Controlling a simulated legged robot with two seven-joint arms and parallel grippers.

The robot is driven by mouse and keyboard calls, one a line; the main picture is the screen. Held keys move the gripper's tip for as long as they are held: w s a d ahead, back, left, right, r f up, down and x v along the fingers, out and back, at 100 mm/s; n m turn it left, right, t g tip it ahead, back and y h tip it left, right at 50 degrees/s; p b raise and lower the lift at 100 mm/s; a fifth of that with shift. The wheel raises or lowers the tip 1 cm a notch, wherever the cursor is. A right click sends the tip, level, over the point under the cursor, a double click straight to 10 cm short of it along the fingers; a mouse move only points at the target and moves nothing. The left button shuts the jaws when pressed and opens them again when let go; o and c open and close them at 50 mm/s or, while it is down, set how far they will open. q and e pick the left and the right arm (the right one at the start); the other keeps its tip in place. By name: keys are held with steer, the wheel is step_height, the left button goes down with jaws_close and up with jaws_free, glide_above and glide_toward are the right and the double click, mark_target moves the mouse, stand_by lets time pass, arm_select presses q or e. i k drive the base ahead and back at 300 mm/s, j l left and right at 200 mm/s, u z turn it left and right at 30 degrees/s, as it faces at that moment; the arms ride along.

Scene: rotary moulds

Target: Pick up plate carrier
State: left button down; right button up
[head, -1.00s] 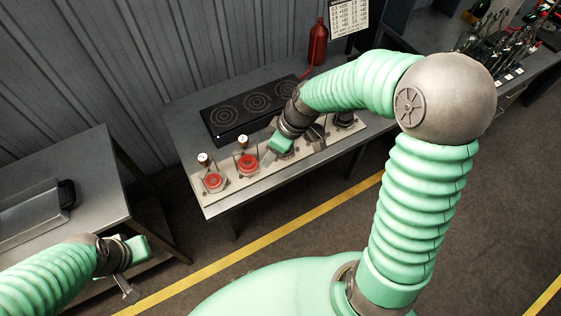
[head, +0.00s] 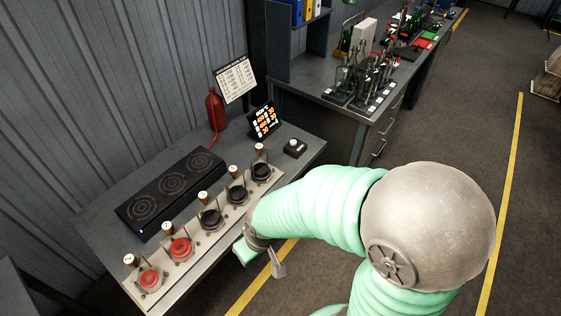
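I cannot make out a thing that is clearly the plate carrier. A long pale plate (head: 202,237) lies along the front of the grey table, with two red round moulds (head: 180,248) and several dark ones (head: 237,194) in a row. Upright knobs with white tops (head: 131,260) stand behind them. My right gripper (head: 262,262) is in front of the table's front edge, right of the row. Its green and grey fingers are apart, with nothing seen between them. My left gripper is out of view.
A black hob (head: 171,188), a red bottle (head: 216,108), a sign (head: 235,79), a panel with orange buttons (head: 264,121) and a small control box (head: 295,148) are at the back. A crowded bench (head: 345,113) stands beyond.

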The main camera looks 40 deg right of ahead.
mark_target(261, 172)
steer(key=l+z, duration=0.1)
steer(key=z, duration=1)
